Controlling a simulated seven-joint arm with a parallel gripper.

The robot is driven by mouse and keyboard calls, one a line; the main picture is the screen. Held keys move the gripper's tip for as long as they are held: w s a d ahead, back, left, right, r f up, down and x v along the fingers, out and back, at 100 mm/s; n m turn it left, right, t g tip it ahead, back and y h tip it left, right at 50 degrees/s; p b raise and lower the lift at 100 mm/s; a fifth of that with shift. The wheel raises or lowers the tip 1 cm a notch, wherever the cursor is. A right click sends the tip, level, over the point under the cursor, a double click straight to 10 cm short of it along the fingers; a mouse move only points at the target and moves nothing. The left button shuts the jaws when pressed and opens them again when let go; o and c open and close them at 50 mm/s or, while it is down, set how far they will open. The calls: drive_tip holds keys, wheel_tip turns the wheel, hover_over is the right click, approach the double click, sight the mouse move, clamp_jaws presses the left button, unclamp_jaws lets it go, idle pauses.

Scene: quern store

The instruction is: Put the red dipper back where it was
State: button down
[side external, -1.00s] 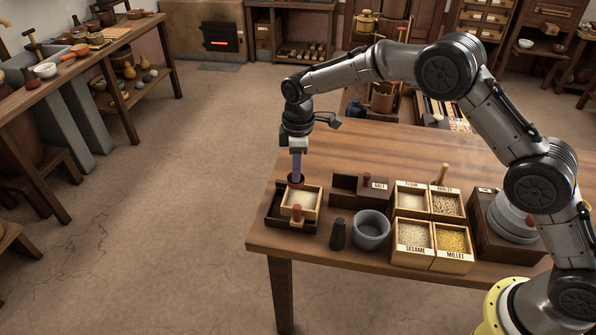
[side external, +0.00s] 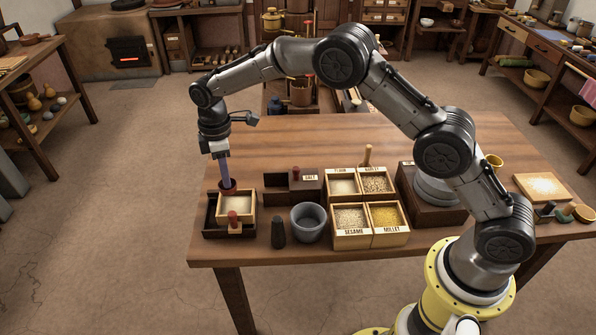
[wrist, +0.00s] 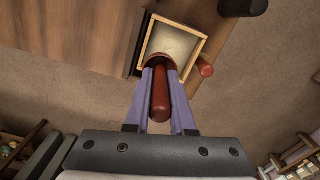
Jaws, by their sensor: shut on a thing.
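My gripper (side external: 225,176) points down above the left end of the table, shut on the red dipper (side external: 228,187). In the wrist view the dipper's red handle (wrist: 160,98) lies between the fingers (wrist: 160,88). Its darker bowl overlaps the near rim of a pale wooden box (wrist: 150,43) with whitish contents. In the side view the dipper is at the back left corner of that box (side external: 250,213); I cannot tell whether they touch. The box stands in a dark tray (side external: 210,226). A second red knob or handle (side external: 233,217) stands at its front.
To the right are a dark upright peg (side external: 278,233), a grey bowl (side external: 308,224), a dark salt box (side external: 278,188), and labelled boxes of grain and flour (side external: 353,240). A round stone on a dark block (side external: 420,207) stands farther right.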

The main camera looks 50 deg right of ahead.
drive_tip(key=s+d+r+m, duration=0.1)
drive_tip(key=s+d+m, duration=0.3)
drive_tip(key=d, duration=0.5)
drive_tip(key=s+d+r+m, duration=0.2)
drive_tip(key=s+d, duration=0.3)
drive_tip(key=d, duration=0.5)
drive_tip(key=s+d+m, duration=0.6)
drive_tip(key=s+d, duration=0.2)
drive_tip(key=s, duration=0.6)
drive_tip(key=w+d+f, duration=0.1)
drive_tip(key=w+f, duration=0.2)
drive_tip(key=w, duration=0.1)
drive_tip(key=w+d+f, duration=0.2)
drive_tip(key=w+f, duration=0.1)
drive_tip(key=w, duration=0.1)
drive_tip(key=w+d+f, duration=0.2)
drive_tip(key=w+f, duration=0.1)
drive_tip(key=w, duration=0.1)
drive_tip(key=shift+w+f, duration=0.25)
drive_tip(key=shift+f, duration=0.1)
drive_tip(key=shift+w+d+f, duration=0.1)
drive_tip(key=shift+w+f, duration=0.05)
drive_tip(key=shift+f, duration=0.05)
drive_tip(key=shift+w+f, duration=0.1)
drive_tip(key=shift+f, duration=1.5)
drive_tip(key=shift+f, duration=0.1)
